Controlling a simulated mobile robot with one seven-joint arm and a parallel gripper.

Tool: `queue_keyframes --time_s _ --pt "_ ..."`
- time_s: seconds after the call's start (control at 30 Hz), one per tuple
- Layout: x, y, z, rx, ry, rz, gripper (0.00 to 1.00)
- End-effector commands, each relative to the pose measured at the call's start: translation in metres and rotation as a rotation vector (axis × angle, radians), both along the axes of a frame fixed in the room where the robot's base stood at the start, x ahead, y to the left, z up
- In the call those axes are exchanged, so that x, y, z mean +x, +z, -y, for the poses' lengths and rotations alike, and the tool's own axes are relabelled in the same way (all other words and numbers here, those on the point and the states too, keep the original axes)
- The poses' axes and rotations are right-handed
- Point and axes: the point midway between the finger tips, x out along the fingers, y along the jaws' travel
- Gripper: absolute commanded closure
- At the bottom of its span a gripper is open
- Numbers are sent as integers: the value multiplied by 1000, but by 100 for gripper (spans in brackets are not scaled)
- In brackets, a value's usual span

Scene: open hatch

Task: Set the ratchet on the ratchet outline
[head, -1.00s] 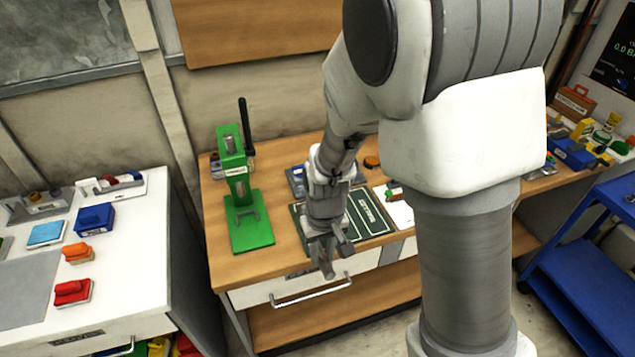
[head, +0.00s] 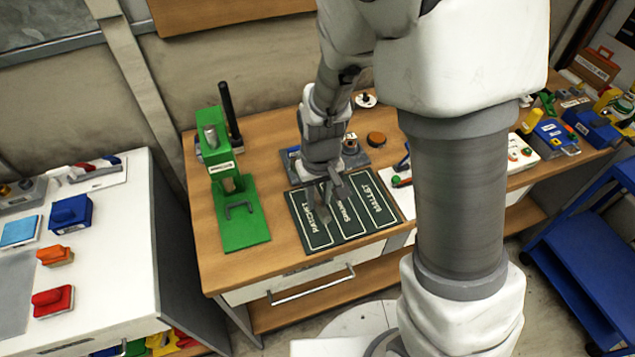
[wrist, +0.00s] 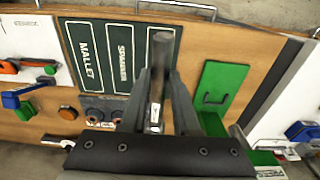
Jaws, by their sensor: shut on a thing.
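My gripper (head: 332,190) is over the dark green mat (head: 345,238) on the wooden bench. It is shut on the ratchet (wrist: 158,60), a dark grey bar that also shows below the fingers in the head view (head: 322,212). In the wrist view the ratchet points away from the fingers and overlaps the ratchet outline (wrist: 174,32), covering much of it. In the head view the ratchet outline (head: 309,228) is the leftmost of three, beside spanner and mallet. I cannot tell whether the ratchet touches the mat.
A green press (head: 225,180) stands left of the mat. A grey block with round fittings (wrist: 104,108) lies behind the mat. A white board with small tools (head: 403,190) is to its right. A drawer handle (head: 312,285) juts out below the bench's front edge.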

Motion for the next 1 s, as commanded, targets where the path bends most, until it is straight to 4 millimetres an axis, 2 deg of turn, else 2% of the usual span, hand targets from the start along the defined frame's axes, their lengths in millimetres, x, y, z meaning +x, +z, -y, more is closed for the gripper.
queue_keyframes --time_s 0.53,1.0 --pt "0 1 -1 -8 1 17 100" --pt "-5 4 -4 -77 14 177 100"
